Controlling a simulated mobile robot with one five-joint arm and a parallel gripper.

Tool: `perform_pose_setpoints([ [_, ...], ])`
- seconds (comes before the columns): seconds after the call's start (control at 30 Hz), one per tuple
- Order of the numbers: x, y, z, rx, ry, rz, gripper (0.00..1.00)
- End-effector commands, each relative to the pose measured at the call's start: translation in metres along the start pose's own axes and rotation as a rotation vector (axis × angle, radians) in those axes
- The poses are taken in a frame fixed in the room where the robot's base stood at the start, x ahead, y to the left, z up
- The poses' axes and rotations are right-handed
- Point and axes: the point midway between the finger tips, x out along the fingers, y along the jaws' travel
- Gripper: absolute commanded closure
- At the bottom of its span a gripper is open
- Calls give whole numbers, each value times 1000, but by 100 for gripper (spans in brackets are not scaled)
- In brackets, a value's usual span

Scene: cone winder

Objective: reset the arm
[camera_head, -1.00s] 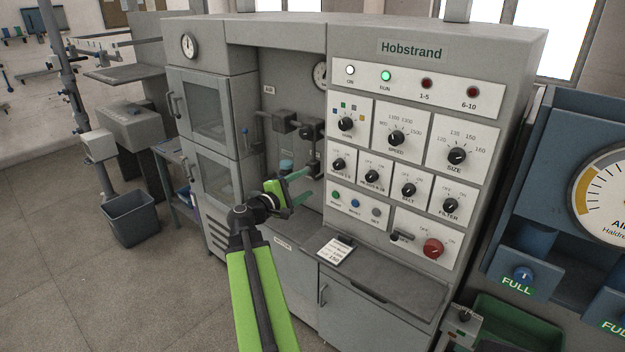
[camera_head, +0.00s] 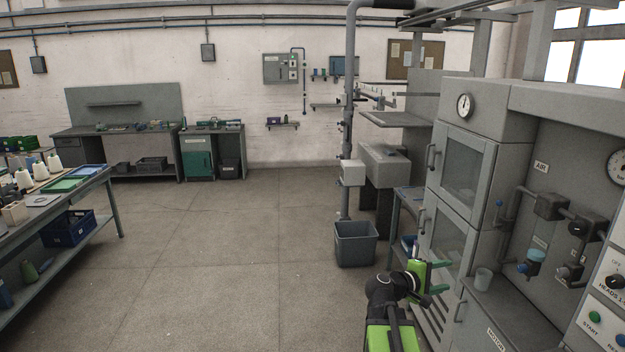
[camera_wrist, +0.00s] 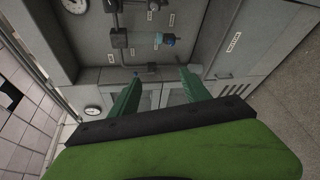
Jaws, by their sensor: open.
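My gripper (camera_head: 440,277) is at the lower right of the head view, at the end of my green and black arm. Its two green fingers point right, toward the grey winder cabinet (camera_head: 455,215). In the wrist view my gripper (camera_wrist: 158,82) shows its two fingers apart with nothing between them. Beyond the fingers the wrist view shows the machine's recess with pipes, a blue-capped part (camera_wrist: 166,40) and round gauges, tilted in the picture. I cannot tell the exact gap between my fingers and the machine.
A grey bin (camera_head: 356,245) stands on the floor left of the cabinet, near a vertical pipe. A workbench (camera_head: 60,205) with cones and trays is at the left. The middle floor is clear.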

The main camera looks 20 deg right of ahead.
Motion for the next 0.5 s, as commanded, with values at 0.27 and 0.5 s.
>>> perform_pose_setpoints([
  [0.27, -172, -124, -128, 170, 263, -434, 45],
  [0.5, -329, -234, -153, 245, 288, -982, 45],
])
